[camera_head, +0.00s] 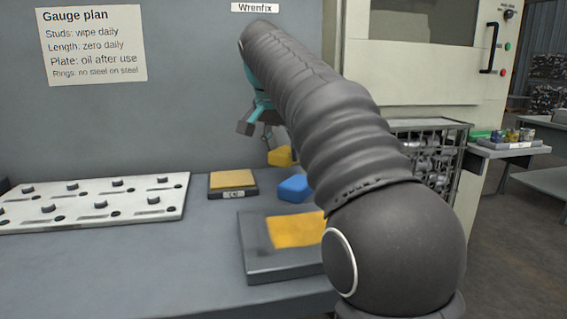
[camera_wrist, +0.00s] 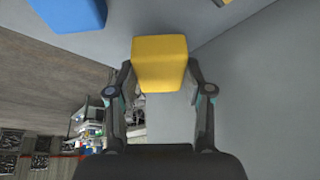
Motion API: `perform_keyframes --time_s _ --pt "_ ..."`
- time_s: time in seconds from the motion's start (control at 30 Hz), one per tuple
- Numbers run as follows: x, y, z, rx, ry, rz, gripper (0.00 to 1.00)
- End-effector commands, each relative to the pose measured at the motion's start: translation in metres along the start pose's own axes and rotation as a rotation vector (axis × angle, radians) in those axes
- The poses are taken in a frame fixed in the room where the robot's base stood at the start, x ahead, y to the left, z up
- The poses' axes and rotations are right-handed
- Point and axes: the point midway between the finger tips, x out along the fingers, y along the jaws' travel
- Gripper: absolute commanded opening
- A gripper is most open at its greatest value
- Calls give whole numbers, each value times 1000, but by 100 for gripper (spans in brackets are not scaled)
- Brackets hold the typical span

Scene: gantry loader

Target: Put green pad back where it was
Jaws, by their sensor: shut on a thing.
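My gripper (camera_wrist: 161,78) is shut on a yellow block (camera_wrist: 160,62), with one finger on each side of it. In the head view the yellow block (camera_head: 281,157) hangs above the bench, partly hidden by my arm. A blue block (camera_head: 293,188) lies on the bench below and beside it, and also shows at the upper left of the wrist view (camera_wrist: 70,12). I see no clear green pad on the bench. A small green item (camera_head: 480,134) lies on the side table at the right, too small to identify.
A grey plate (camera_head: 258,262) bears a yellow cloth-like sheet (camera_head: 290,231), partly behind my arm. A dark labelled holder (camera_head: 233,193) carries a yellow pad (camera_head: 232,179). A studded plate (camera_head: 150,205) fills the left. A wire basket (camera_head: 440,150) of metal parts stands right.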

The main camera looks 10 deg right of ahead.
Motion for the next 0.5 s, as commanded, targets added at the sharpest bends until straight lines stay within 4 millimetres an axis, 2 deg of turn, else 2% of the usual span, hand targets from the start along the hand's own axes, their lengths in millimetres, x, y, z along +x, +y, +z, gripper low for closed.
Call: perform_keyframes --time_s 0.03,0.2,0.5 --pt "10 2 5 -1 -2 2 18" --pt "27 2 12 -1 -1 1 18" --pt "28 2 12 -1 -1 0 18"
